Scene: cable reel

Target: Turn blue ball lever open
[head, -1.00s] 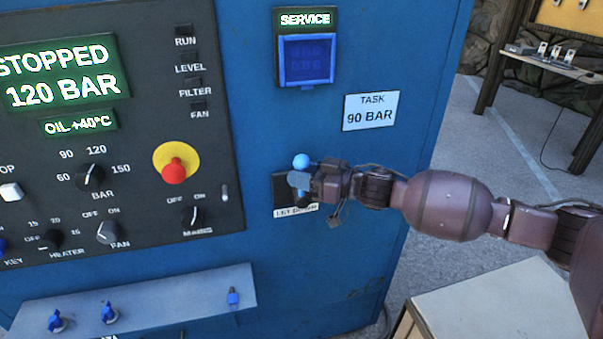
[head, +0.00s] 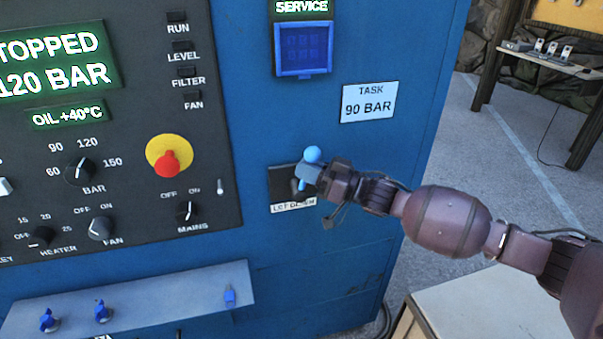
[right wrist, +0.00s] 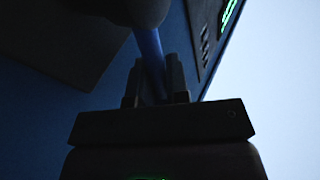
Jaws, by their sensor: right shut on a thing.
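The blue ball lever (head: 313,154) sits on a dark plate (head: 283,184) with a white label, low on the blue cabinet. Its ball points up and leans slightly to the right. My right gripper (head: 312,175) comes in from the right and is shut on the lever just below the ball. In the right wrist view the lever's blue shaft (right wrist: 151,60) runs up between the two fingers (right wrist: 155,85), with the dark round ball at the top. Part of the lever and plate is hidden by the gripper. My left gripper is not in view.
Left of the lever is a dark control panel with a red mushroom button (head: 167,162) on yellow and several knobs. A grey shelf (head: 170,300) juts out below. A task sign (head: 368,103) reads 90 BAR. A pale-topped table (head: 500,300) stands at lower right.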

